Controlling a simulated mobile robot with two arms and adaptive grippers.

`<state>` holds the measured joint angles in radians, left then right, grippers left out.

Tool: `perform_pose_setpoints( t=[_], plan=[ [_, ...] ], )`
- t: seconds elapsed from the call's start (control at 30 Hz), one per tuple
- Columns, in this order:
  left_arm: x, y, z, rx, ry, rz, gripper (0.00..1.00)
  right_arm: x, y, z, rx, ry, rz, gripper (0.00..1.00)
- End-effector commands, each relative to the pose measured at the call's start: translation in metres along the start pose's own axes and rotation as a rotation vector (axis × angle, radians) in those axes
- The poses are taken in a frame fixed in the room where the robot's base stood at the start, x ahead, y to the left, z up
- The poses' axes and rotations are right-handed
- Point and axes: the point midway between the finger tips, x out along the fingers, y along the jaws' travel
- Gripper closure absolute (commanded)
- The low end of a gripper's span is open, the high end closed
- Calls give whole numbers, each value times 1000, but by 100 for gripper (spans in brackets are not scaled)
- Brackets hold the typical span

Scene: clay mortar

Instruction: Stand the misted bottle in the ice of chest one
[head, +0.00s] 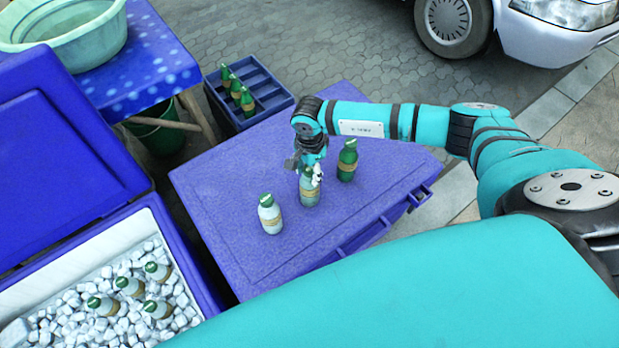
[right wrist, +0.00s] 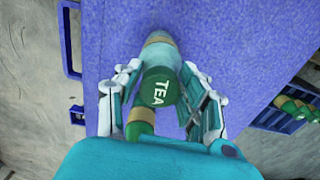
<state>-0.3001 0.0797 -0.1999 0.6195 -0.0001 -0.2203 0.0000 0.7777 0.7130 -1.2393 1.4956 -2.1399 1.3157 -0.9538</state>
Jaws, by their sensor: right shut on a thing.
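A pale green, lightly clouded bottle (head: 309,193), which I take as the misted bottle, is upright at the purple lid (head: 230,185) of a closed chest. My right gripper (head: 311,172) is shut on its upper part, from above. In the right wrist view, my right gripper's fingers (right wrist: 160,100) flank its green cap (right wrist: 158,87), marked TEA. A whiter, frosted bottle (head: 270,214) stands to its left and a dark green bottle (head: 347,160) to its right. An open blue chest (head: 190,262) holds ice (head: 75,305). No chest number is readable. My left gripper is out of view.
A blue crate (head: 270,92) with green bottles, and a table (head: 150,65) with a basin (head: 75,30), stand farther back.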

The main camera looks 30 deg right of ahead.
Motion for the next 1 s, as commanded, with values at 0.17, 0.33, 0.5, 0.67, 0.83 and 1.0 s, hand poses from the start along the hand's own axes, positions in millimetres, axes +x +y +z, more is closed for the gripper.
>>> perform_pose_setpoints(
  t=[0.17, 0.33, 0.5, 0.67, 0.83, 1.0],
  plan=[
    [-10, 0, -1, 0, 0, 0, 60, -14, -1, 0, 0, 0, -2, 92],
    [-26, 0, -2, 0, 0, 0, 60, -36, -1, -1, 1, 1, -2, 92],
    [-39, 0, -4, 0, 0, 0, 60, -56, -1, 0, 1, -1, -2, 92],
    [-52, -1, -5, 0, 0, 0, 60, -74, -1, 0, 0, 0, -2, 92],
    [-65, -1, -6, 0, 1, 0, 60, -95, -1, 0, 0, 0, -3, 92],
    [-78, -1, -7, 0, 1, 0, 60, -115, -1, 0, 0, 0, -3, 92]
  ],
)
